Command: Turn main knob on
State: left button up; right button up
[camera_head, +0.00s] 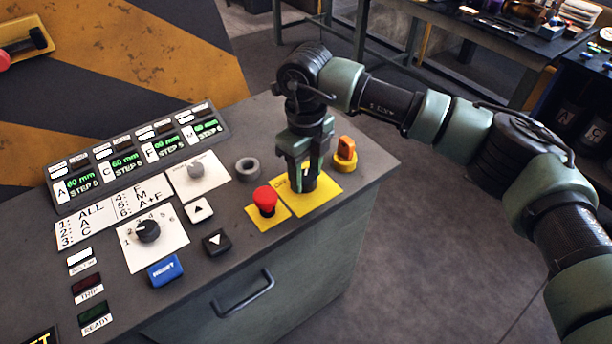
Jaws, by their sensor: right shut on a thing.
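My right gripper (303,176) points straight down at the right part of the control panel (225,237). It is shut on a black knob (304,187) on a yellow plate (322,190), which looks like the main knob. The fingers hide most of the knob, so its pointer direction cannot be told. The plate's lettering is mostly covered. My left gripper is not in view.
A red mushroom button (265,199) stands close left of the gripper, and an orange-yellow switch (345,150) close right. A grey ring (247,168), a selector dial (147,231), arrow buttons and green displays (120,165) lie further left. A workbench (470,35) stands behind.

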aim_at(306, 177)
jog(key=shift+w+m, duration=0.1)
jog(key=shift+m, duration=0.2)
jog(key=o, duration=1.4)
notch_tip(306, 177, up, 8)
jog(key=shift+f+b, duration=0.1)
jog(key=shift+b, duration=0.65)
